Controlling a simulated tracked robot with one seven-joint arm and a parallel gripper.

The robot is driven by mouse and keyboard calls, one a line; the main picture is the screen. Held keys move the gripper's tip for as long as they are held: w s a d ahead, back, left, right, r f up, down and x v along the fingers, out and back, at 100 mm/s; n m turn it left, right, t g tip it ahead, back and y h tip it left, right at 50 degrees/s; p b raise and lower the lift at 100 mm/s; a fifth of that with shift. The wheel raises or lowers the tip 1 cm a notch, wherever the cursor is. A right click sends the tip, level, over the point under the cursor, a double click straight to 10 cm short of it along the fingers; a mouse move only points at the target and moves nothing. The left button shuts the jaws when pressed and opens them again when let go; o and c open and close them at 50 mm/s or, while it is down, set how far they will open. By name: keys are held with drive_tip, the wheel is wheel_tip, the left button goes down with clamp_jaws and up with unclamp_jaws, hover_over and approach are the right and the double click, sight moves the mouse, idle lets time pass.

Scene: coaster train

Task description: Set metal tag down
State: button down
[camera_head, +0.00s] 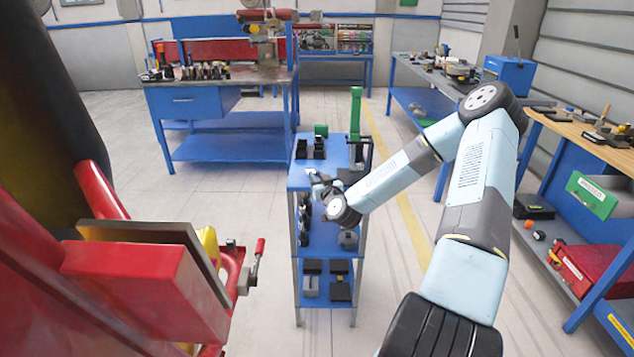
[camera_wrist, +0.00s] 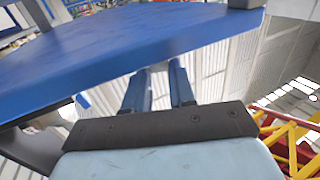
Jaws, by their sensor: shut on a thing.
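My gripper (camera_head: 318,184) is at the left edge of the blue top shelf (camera_head: 330,150) of a narrow cart, in the head view. In the wrist view, my two fingers (camera_wrist: 158,78) reach to the edge of a blue board (camera_wrist: 110,50), close in front of the wrist. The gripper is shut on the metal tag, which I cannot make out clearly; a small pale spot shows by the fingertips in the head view. Whether the tag touches the shelf cannot be told.
Black blocks (camera_head: 310,147) and a green post (camera_head: 356,115) stand on the cart's top shelf. Lower shelves hold dark parts (camera_head: 341,290). A red and yellow machine (camera_head: 150,285) is at the left. A blue workbench (camera_head: 225,140) stands behind; grey floor lies between.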

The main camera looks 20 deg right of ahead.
drive_tip(key=shift+f, duration=0.6)
drive_tip(key=c, duration=0.9)
unclamp_jaws()
drive_tip(key=shift+c, duration=0.2)
